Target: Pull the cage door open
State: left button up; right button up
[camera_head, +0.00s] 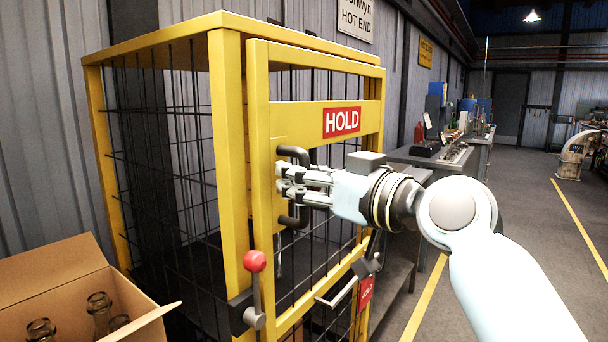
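The cage door (259,120) is a yellow frame with black wire mesh on the front of a yellow cage (228,110). It sits close against the cage front; I cannot tell whether it stands slightly ajar. A dark, upright bar handle (293,152) is on the door below the HOLD sign (342,122). My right gripper (284,178) is at this handle, its fingers reaching past the bar at mid-height. It covers the bar's middle, so its grip is unclear. A lever with a red knob (255,261) stands upright at the lower door edge. My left gripper is out of view.
An open cardboard box (60,285) with glass bottles (99,308) is at the lower left, beside the cage. A grey workbench (425,158) with tools runs along the wall behind. The floor (520,240) right of the cage is clear, with yellow lines.

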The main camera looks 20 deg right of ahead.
grip_shut()
jog(key=shift+f, duration=0.1)
dwell(0.5)
